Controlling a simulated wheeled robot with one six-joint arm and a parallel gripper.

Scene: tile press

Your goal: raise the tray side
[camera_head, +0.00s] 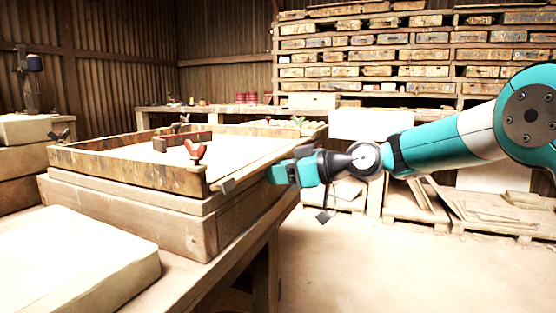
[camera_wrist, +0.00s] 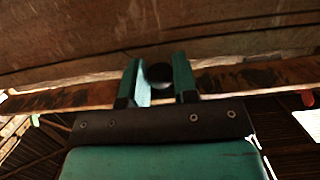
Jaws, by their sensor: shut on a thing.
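The wooden tray (camera_head: 125,165) rests on a thick wooden base on the bench, with its near wall upright. A red wing nut (camera_head: 195,151) stands at its near right corner. Along its right edge, a wooden side board (camera_head: 262,163) appears to lie low; its exact tilt is hard to tell. My gripper (camera_head: 272,175) is at this right edge. In the wrist view, my gripper's teal fingers (camera_wrist: 158,78) are shut on a dark round knob (camera_wrist: 159,71), in front of a long wooden strip (camera_wrist: 65,99). The knob is hidden in the head view.
A pale slab (camera_head: 75,260) lies on the bench in front of the tray. Stacked shelves (camera_head: 400,55) and pallets (camera_head: 490,210) stand behind. The floor right of the bench is clear.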

